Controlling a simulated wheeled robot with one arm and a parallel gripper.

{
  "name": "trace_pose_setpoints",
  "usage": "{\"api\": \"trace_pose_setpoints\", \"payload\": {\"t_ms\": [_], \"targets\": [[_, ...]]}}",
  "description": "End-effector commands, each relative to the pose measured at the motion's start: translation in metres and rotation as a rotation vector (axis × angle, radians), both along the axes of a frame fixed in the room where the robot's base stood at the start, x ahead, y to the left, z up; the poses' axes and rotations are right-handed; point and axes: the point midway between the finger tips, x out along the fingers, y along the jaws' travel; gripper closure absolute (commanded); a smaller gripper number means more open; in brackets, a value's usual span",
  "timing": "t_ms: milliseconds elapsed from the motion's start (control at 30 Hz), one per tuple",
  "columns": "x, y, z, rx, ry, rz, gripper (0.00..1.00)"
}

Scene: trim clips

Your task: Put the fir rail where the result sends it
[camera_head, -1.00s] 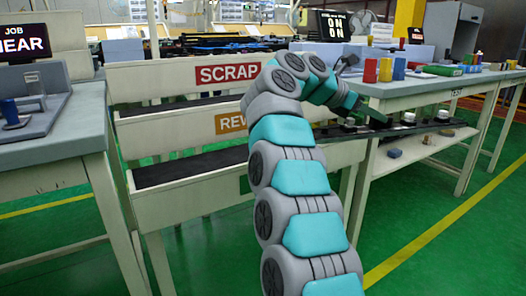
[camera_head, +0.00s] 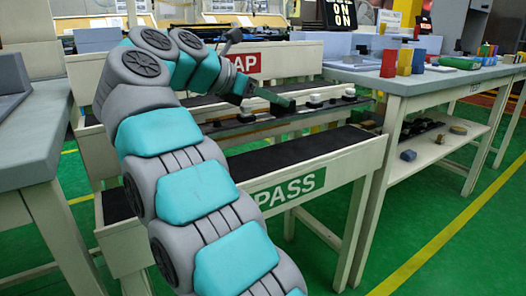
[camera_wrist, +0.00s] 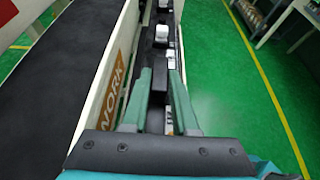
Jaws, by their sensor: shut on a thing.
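The fir rail (camera_head: 238,126) is a long dark strip with several white and dark clips on top. My gripper (camera_head: 277,104) is shut on it and holds it roughly level in front of the rack. In the wrist view the rail (camera_wrist: 147,48) runs away between the green fingers of my gripper (camera_wrist: 168,75), beside the rework tier. The rack has a red scrap sign (camera_head: 247,63) on top and a green pass sign (camera_head: 290,190) on the lowest tier. The rework sign (camera_wrist: 118,75) shows partly in the wrist view; in the head view it is hidden.
A bench (camera_head: 440,82) with coloured blocks stands close to the rack's right, with small parts on its lower shelf (camera_head: 440,142). Another bench (camera_head: 38,140) is at the left. Green floor (camera_head: 440,235) is open at the front right.

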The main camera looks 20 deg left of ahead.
Motion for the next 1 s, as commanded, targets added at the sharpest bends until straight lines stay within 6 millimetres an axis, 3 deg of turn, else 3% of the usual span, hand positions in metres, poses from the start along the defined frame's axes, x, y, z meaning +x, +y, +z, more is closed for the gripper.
{"api": "trace_pose_setpoints", "payload": {"t_ms": [167, 500, 1000], "targets": [[-0.003, 0.003, -0.009, 0.001, -0.002, 0.009, 1.0], [-0.003, 0.002, -0.05, -0.001, 0.001, 0.008, 1.0], [-0.002, 0.003, -0.09, -0.001, -0.001, 0.009, 1.0]]}}
